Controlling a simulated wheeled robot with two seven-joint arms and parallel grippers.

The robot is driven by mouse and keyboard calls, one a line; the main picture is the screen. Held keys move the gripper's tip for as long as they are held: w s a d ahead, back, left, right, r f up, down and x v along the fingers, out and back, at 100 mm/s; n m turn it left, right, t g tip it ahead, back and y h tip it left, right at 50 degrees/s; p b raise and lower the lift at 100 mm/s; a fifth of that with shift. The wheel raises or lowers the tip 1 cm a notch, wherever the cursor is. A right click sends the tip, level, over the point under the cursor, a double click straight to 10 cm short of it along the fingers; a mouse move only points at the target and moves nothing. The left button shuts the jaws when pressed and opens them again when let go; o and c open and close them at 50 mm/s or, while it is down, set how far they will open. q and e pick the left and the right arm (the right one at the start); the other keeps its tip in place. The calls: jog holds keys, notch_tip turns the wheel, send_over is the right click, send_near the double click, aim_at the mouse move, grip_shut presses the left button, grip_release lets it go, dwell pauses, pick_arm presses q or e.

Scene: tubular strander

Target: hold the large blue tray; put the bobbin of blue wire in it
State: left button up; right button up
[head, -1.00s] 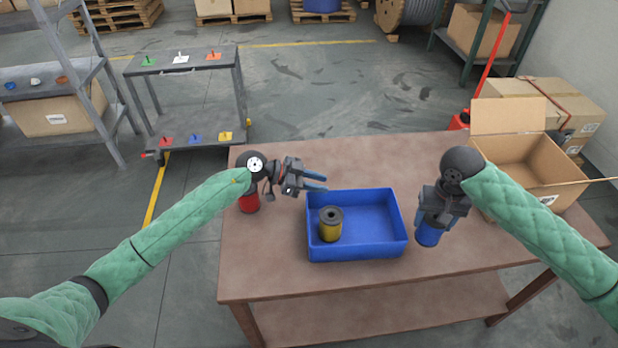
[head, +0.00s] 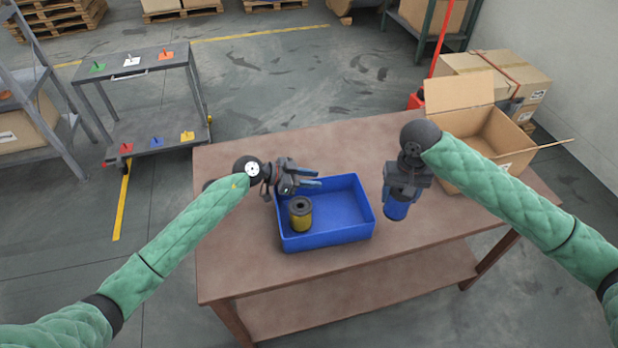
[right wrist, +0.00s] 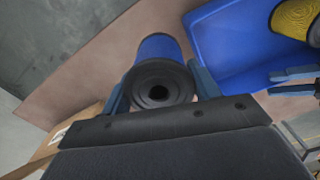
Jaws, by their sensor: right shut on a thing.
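The large blue tray (head: 345,235) sits on the brown table, with a bobbin of yellow wire (head: 301,216) upright in its left part. My right gripper (head: 400,190) is shut on the bobbin of blue wire (head: 396,210), just right of the tray and outside it. In the right wrist view the bobbin (right wrist: 160,48) stands between the fingers, its dark holed end facing the camera. My left gripper (head: 319,178) is at the tray's back rim, fingers apart. Its fingers also show in the right wrist view (right wrist: 292,82). I cannot tell if the rim lies between them.
An open cardboard box (head: 490,145) stands at the table's back right. The table (head: 250,262) is clear in front of the tray. A grey cart (head: 150,95) with coloured plates stands beyond the table at the left.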

pick_arm(q)
grip_shut()
pick_arm(e)
jog(key=w+a+r, duration=0.1)
jog(key=w+a, duration=0.1)
jog(key=a, duration=0.4)
jog(key=w+a+r, duration=0.2)
jog(key=a, duration=0.5)
jog(key=shift+w+a+m, duration=0.3)
jog(key=shift+w, duration=0.1)
